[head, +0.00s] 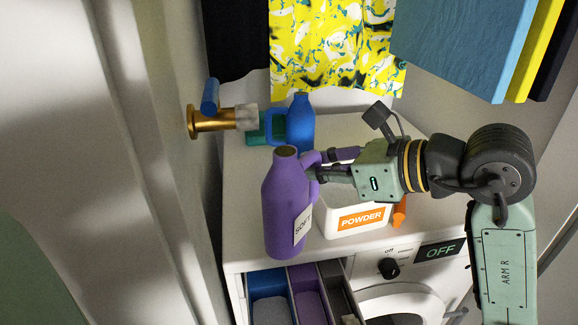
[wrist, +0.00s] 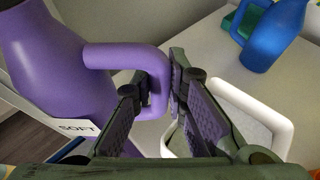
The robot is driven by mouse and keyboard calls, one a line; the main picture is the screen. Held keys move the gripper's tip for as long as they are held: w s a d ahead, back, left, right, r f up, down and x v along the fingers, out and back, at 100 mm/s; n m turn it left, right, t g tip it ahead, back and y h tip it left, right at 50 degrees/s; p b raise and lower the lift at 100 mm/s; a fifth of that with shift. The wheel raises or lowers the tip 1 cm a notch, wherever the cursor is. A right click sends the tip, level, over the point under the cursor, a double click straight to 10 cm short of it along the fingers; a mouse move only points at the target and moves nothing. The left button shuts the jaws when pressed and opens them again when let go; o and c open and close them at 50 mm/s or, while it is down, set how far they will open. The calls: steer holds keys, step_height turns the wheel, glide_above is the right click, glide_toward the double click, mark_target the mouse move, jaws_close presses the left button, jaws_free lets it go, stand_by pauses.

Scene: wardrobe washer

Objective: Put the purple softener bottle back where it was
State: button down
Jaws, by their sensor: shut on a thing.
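The purple softener bottle (head: 284,205) is upright in the head view, at the front left of the white washer top (head: 246,172). Its label reads "SOFT". My gripper (head: 322,165) comes from the right and is shut on the bottle's handle. In the wrist view the bottle (wrist: 55,65) is at the left, with its handle loop between my gripper's fingers (wrist: 160,95). Its base overlaps the washer's front edge in the head view; I cannot tell whether it touches the top.
A blue bottle (head: 300,122) and a green item stand at the back left, near a brass wall fitting (head: 212,122). A white powder box (head: 350,219) is just right of the bottle. An open drawer with blue, purple and grey compartments (head: 300,275) juts out below. Clothes hang behind.

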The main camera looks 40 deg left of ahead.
steer(key=w+a+f+p, duration=0.1)
steer(key=a, duration=0.1)
steer(key=w+a+f+p, duration=0.1)
steer(key=w+a+f, duration=0.1)
steer(key=a, duration=0.1)
steer(key=w+a+f+p, duration=0.1)
steer(key=w+a, duration=0.1)
steer(key=a, duration=0.1)
steer(key=shift+a+f, duration=0.2)
steer(key=shift+f+b, duration=0.25)
steer(key=shift+b, duration=0.05)
steer(key=c, duration=1.6)
jaws_free()
steer(key=shift+r, duration=0.1)
